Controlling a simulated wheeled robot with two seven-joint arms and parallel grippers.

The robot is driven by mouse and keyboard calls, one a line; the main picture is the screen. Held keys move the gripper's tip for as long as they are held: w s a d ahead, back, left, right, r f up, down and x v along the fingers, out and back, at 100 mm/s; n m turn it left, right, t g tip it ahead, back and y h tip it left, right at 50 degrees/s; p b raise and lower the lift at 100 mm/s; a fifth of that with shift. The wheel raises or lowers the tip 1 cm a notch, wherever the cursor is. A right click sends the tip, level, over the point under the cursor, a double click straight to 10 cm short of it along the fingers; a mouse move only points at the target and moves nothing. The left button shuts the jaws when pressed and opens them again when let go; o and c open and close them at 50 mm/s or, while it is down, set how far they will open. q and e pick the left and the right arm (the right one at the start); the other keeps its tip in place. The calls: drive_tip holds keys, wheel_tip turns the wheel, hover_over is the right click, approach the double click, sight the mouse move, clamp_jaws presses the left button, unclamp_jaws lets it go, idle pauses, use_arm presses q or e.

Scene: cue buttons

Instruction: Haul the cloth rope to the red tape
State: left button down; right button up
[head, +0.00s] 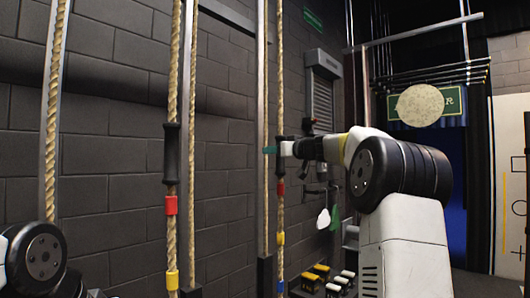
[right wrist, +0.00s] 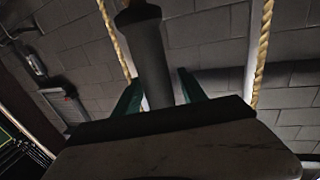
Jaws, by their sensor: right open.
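Tan ropes hang along the wall in the head view: a left rope (head: 53,110), a middle rope (head: 175,60) and a right rope (head: 280,70). I cannot tell which one is the cloth rope. The middle rope has a black sleeve (head: 171,155) above red tape (head: 171,205). The right rope has a black sleeve (head: 280,168) above red tape (head: 280,188). My right gripper (head: 270,149) is open at the right rope's sleeve. In the right wrist view a dark sleeve (right wrist: 153,55) stands between its teal fingers (right wrist: 160,92). My left gripper is out of view.
Yellow tape (head: 172,280) marks the middle rope lower down, and yellow tape (head: 281,238) the right rope. Metal rails run beside the ropes. Black blocks with yellow and white tops (head: 320,270) stand low on the right. A round tan disc (head: 420,105) hangs at the back right.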

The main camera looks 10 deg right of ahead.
clamp_jaws()
idle(1.4)
